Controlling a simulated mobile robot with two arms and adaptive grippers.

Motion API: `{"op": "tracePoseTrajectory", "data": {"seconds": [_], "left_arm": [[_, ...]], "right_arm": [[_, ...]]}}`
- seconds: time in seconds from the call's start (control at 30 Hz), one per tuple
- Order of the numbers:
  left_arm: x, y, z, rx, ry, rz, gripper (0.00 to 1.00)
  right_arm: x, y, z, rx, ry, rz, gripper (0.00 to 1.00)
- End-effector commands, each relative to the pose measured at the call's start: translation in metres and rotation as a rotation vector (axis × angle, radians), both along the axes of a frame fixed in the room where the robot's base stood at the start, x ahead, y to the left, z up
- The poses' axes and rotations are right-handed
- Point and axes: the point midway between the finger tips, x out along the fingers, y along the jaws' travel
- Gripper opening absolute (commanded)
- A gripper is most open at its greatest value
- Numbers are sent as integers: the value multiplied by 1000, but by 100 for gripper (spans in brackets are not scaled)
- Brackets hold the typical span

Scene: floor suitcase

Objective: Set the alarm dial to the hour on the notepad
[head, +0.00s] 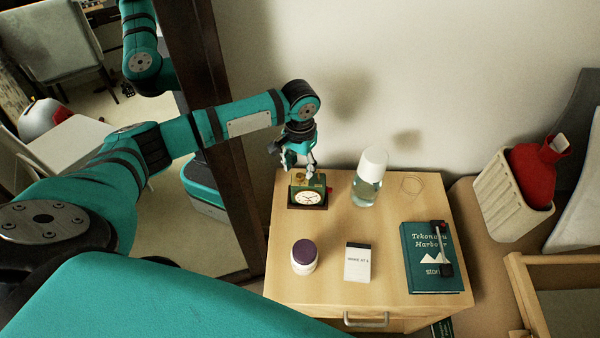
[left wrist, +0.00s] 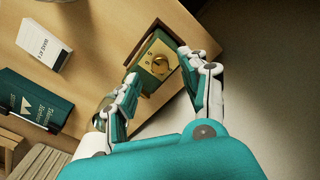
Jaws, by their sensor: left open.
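A green alarm clock (head: 308,196) with a white face stands at the back left of the wooden nightstand. My left gripper (head: 299,169) is just above and behind the clock. Its fingers are open on either side of the dial in the left wrist view (left wrist: 158,70), with no clear contact. A white notepad (head: 358,264) lies at the front middle, with a line like "WAKE AT" and an unclear digit. My right gripper is not in view.
A purple-lidded jar (head: 305,256) is at the front left. A teal book (head: 420,272) with a dark object on it lies right. The wall is close behind the nightstand (head: 335,222).

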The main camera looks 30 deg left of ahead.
Motion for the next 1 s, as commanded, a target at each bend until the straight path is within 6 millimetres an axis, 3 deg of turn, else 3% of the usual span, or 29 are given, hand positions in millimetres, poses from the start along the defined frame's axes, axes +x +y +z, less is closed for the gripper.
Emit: {"op": "tracePoseTrajectory", "data": {"seconds": [0.2, 0.43, 0.6, 0.93, 1.0], "left_arm": [[0, 0, -28, 1, 0, 1, 45], [0, 0, -35, 2, 0, 0, 45], [0, 0, -35, 1, 0, 0, 44], [0, 0, -34, 1, 0, 0, 0], [0, 0, -34, 1, -1, 0, 0]], "right_arm": [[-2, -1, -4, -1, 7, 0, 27], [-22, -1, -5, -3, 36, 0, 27], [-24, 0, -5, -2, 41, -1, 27], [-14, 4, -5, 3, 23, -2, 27], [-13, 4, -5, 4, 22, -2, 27]]}}
